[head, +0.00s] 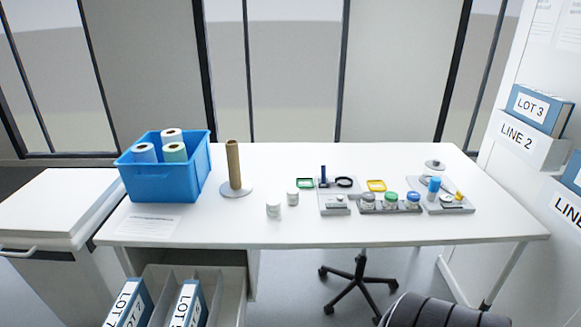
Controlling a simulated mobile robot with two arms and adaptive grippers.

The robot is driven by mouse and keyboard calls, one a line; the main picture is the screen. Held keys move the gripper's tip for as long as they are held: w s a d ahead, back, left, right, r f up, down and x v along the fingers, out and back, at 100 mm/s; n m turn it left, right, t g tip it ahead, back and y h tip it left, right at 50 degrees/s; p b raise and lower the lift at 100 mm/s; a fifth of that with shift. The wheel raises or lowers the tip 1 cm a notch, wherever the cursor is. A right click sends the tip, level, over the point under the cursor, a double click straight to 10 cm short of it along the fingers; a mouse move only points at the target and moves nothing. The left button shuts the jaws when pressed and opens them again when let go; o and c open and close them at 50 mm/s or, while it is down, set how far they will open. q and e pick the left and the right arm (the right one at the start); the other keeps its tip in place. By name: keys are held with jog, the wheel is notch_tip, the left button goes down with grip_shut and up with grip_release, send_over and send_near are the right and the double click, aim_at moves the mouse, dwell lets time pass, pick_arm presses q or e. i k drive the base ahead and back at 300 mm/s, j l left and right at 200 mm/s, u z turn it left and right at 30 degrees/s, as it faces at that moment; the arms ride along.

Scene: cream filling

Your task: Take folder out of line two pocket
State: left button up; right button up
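A blue folder (538,108) with a white "LOT 3" label stands in the white "LINE 2" pocket (535,147) on the wall at the right of the head view. Its upper part shows above the pocket's front; its lower part is hidden inside. Neither of my grippers is in view, and nothing is seen touching the folder or the pocket.
A lower wall pocket (566,207) holds another blue folder (573,172), cut off by the right edge. The white table (300,235) carries a blue bin (165,184), a roll holder (234,168), jars and small trays. Folders stand in a floor rack (232,297). A wheeled base (357,280) is under the table.

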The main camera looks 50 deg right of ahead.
aim_at(547, 114)
jog(key=z, duration=3.05)
jog(key=i+j+u, duration=0.15)
jog(key=i, duration=0.2)
